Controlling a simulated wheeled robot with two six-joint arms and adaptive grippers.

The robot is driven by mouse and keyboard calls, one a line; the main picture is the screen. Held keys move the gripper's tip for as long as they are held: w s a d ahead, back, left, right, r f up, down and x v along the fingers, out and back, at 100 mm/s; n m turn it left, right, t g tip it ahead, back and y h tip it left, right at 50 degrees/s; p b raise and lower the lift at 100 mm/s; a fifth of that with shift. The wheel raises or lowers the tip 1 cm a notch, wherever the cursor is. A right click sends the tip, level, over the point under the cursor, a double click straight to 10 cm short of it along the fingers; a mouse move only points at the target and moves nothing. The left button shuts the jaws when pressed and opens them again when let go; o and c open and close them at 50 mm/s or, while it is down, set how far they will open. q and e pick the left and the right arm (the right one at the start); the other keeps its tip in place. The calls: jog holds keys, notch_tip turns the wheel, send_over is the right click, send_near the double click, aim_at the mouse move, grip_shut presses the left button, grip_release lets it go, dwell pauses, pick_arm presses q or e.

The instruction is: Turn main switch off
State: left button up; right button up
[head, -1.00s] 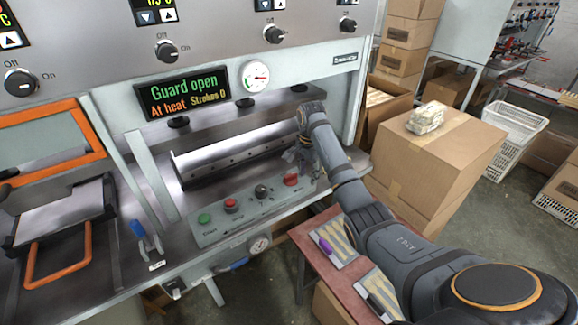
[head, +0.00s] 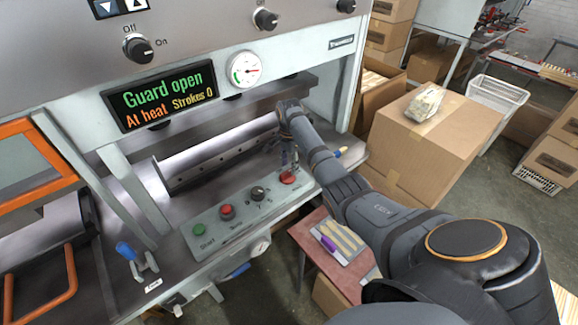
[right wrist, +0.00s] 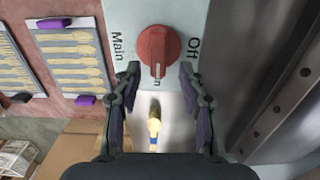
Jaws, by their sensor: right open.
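The main switch is a red rotary knob (right wrist: 158,52) on the grey control panel, between the labels "Main" and "Off" in the right wrist view. Its pale pointer mark lies along the knob, toward a label partly hidden by the knob, of which an "n" shows. In the head view the red knob (head: 288,177) sits at the panel's right end. My right gripper (right wrist: 157,82) is open, with one finger on each side just below the knob; I cannot tell whether they touch it. In the head view my right gripper (head: 288,158) is above the knob. My left gripper is out of view.
The control panel (head: 215,241) also has a green button (head: 199,230), a red button (head: 226,211) and a black selector (head: 257,193). A display (head: 163,95) reads "Guard open". A red table (head: 308,236) with spoon trays stands right.

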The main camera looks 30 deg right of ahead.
jog(key=shift+s+f, duration=0.1)
jog(key=shift+f, duration=0.95)
jog(key=shift+c, duration=0.6)
jog(key=c, duration=0.7)
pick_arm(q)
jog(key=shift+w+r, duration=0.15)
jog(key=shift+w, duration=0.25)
pick_arm(e)
grip_shut()
